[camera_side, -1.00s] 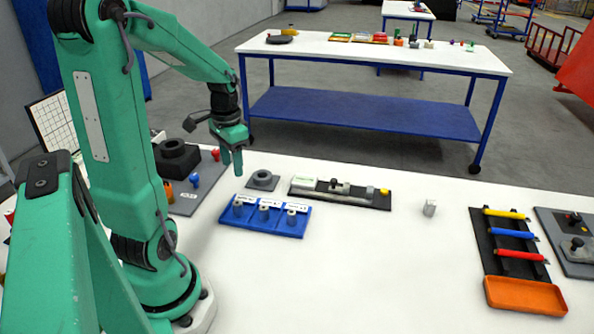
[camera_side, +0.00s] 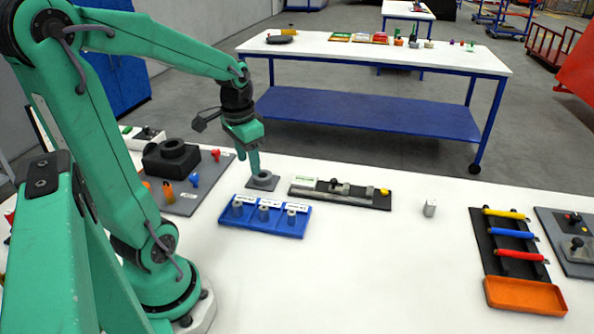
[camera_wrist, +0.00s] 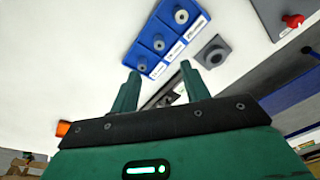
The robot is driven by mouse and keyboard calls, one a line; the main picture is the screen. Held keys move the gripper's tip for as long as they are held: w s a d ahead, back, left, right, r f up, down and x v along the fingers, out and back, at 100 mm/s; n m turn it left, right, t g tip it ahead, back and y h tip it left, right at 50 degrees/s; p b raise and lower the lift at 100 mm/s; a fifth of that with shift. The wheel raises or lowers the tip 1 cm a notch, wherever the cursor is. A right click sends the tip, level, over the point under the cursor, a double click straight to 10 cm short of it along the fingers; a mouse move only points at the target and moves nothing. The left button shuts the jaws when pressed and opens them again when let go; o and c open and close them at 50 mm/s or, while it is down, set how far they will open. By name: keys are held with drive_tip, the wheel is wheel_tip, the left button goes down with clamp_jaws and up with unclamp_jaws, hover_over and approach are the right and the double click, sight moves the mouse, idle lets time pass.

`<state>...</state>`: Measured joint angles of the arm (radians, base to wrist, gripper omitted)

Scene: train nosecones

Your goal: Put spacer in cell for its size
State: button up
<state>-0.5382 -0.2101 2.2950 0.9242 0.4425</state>
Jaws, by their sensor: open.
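A blue tray (camera_side: 264,228) with three cells lies on the white table. Each cell has a white label and a small grey cylindrical piece in it. The tray also shows in the wrist view (camera_wrist: 146,50). A loose light-grey spacer (camera_side: 429,208) stands alone on the table to the right of the tray. My gripper (camera_side: 254,166) hangs empty and pointing down, above and behind the tray, near a grey square block with a round raised part (camera_side: 262,181). In the wrist view my gripper (camera_wrist: 160,80) has its two fingers apart with nothing between them.
A black fixture (camera_side: 340,196) with a rod and yellow knob lies between block and loose spacer. At right are a rack of coloured cylinders (camera_side: 516,240) and an orange tray (camera_side: 525,296). A grey board (camera_side: 190,190) with pegs lies left. The front middle table is clear.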

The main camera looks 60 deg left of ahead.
drive_tip(key=s+d+r+t, duration=0.1)
drive_tip(key=d+r+t, duration=0.1)
drive_tip(key=d, duration=0.5)
drive_tip(key=s+d+r+m+t, duration=0.1)
drive_tip(key=d+r, duration=0.3)
drive_tip(key=d, duration=0.4)
drive_tip(key=shift+s+t+h, duration=0.4)
drive_tip(key=shift+s+t, duration=0.05)
drive_tip(key=shift+t, duration=0.15)
drive_tip(key=shift+r, duration=0.1)
